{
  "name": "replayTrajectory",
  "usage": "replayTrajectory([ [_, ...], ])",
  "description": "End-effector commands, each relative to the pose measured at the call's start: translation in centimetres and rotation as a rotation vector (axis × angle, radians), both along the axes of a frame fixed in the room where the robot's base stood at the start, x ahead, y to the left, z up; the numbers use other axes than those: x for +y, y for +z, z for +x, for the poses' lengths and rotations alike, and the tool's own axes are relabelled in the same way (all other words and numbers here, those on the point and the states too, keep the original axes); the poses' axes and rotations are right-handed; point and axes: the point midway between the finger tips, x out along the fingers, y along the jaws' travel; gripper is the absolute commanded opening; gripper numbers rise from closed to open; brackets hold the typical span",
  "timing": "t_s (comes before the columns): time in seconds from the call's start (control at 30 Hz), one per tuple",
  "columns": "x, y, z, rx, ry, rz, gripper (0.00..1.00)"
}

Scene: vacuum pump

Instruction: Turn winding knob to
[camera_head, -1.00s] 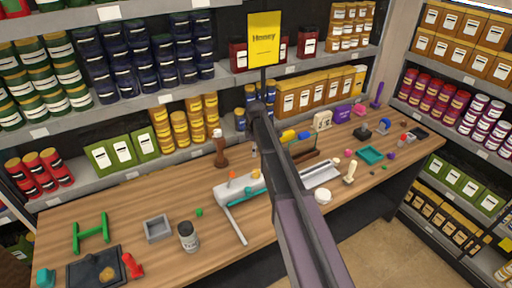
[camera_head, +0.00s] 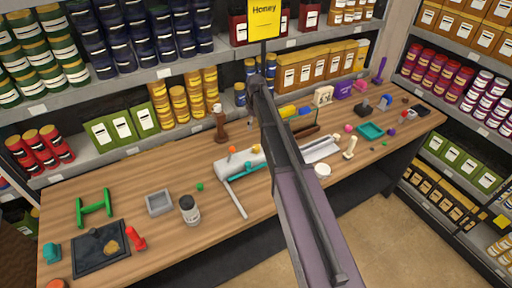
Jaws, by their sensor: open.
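No part can be clearly made out as the winding knob. A white cylindrical device (camera_head: 238,161) with teal parts, a small orange knob (camera_head: 232,150), a yellow knob (camera_head: 256,148) and a long pale handle (camera_head: 235,200) lies mid-table. A cream boxy item (camera_head: 323,96) with dark markings stands at the back of the table; its details are too small to tell. My dark arm crosses the middle of the view and covers part of the table.
The wooden table (camera_head: 130,190) also holds a grey square tray (camera_head: 159,203), a dark jar (camera_head: 189,210), a green frame (camera_head: 94,207), a black board (camera_head: 88,255) and a brown upright item (camera_head: 219,124). Stocked shelves stand behind and at right. Floor (camera_head: 400,240) is clear at lower right.

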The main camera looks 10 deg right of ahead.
Motion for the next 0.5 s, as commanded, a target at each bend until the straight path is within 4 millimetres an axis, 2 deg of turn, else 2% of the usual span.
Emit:
replayTrajectory([
  [0.1,-0.04,0.0,-0.03,0.0,-0.161,0.0,0.87],
  [0.3,-0.05,0.0,-0.06,0.0,-0.376,0.0,0.87],
  [0.5,-0.07,0.0,-0.07,0.0,-0.464,0.0,0.87],
])
